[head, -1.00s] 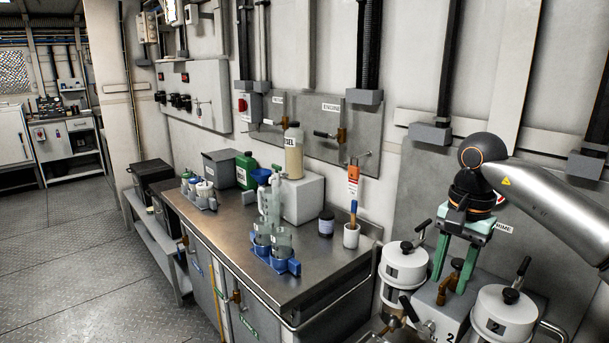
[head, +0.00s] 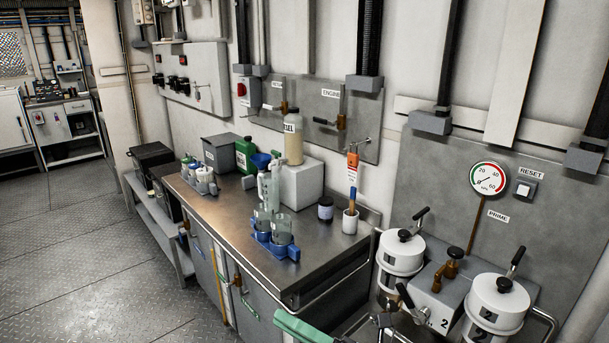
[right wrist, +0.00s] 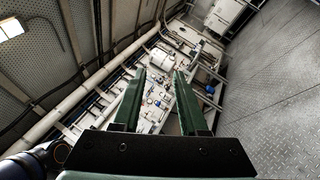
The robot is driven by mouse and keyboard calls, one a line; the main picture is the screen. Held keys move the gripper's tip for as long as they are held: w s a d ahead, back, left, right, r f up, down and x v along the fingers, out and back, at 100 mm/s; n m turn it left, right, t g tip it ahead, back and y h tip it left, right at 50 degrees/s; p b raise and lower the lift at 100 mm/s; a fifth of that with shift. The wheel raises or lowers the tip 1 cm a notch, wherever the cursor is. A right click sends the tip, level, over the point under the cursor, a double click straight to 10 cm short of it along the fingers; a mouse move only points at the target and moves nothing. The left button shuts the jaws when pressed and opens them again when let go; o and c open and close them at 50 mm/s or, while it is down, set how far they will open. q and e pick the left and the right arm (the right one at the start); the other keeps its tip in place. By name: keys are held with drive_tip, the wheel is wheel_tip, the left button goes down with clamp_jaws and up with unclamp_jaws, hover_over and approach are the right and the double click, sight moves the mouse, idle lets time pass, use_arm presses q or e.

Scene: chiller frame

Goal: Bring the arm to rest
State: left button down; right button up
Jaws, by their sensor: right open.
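My right gripper (right wrist: 159,82) fills the lower middle of the right wrist view, its two green fingers apart with nothing between them. In the head view only a green part of the right gripper (head: 300,328) shows, low at the bottom edge, in front of the steel bench (head: 312,270). The rest of my right arm is mostly hidden there. My left arm and gripper are not in view.
Two white canisters (head: 400,258) (head: 498,306) with black-knobbed lids stand at the right, below a gauge (head: 488,179). The floor (head: 80,250) at left is clear.

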drive_tip(key=s+d+f+m+t+h+p, duration=0.15)
drive_tip(key=d+f+m+t+h, duration=0.8)
drive_tip(key=m, duration=1.25)
drive_tip(key=s+d+f+m+g+h, duration=0.4)
drive_tip(key=s+f+m, duration=0.2)
drive_tip(key=s+f, duration=0.2)
drive_tip(key=s+d+f+m+g+h, duration=0.4)
drive_tip(key=s+f, duration=0.4)
drive_tip(key=f, duration=0.3)
drive_tip(key=shift+s+d+m+g, duration=0.15)
drive_tip(key=shift+d+m+g, duration=0.2)
drive_tip(key=shift+d+m, duration=0.55)
